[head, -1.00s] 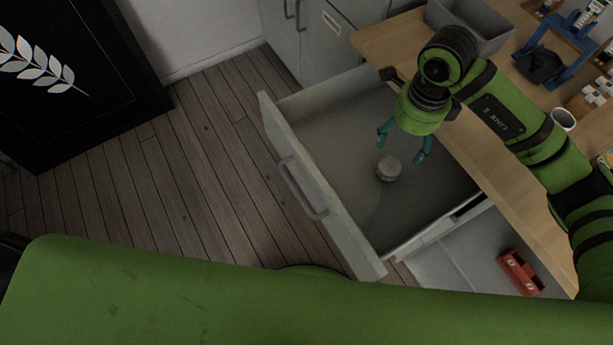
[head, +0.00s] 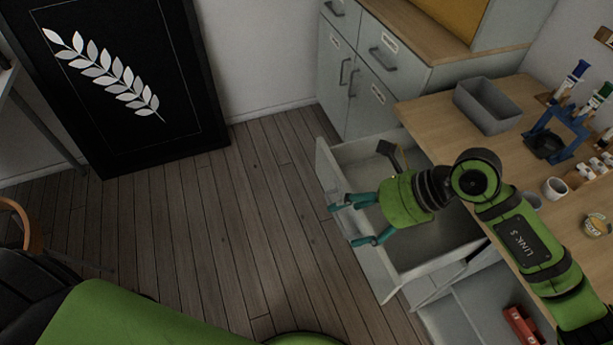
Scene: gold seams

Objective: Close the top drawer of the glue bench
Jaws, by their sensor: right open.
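The top drawer (head: 383,278) of the glue bench (head: 425,108) stands pulled out, with its pale grey front facing left and its inside partly in view. My right gripper (head: 343,225) is open and empty, its teal fingers apart and pointing left at the drawer front. It overlaps the front and hides much of the handle. I cannot tell whether the fingers touch it. The gripper and wrist cover part of the drawer's inside. My left gripper is not in view.
A lower drawer holding a red object (head: 521,325) is also open. On the bench stand a grey bin (head: 489,108), a blue rack (head: 562,128) and a white cup (head: 555,188). Grey cabinets (head: 372,105) stand behind. The wooden floor (head: 250,220) left of the drawer is clear.

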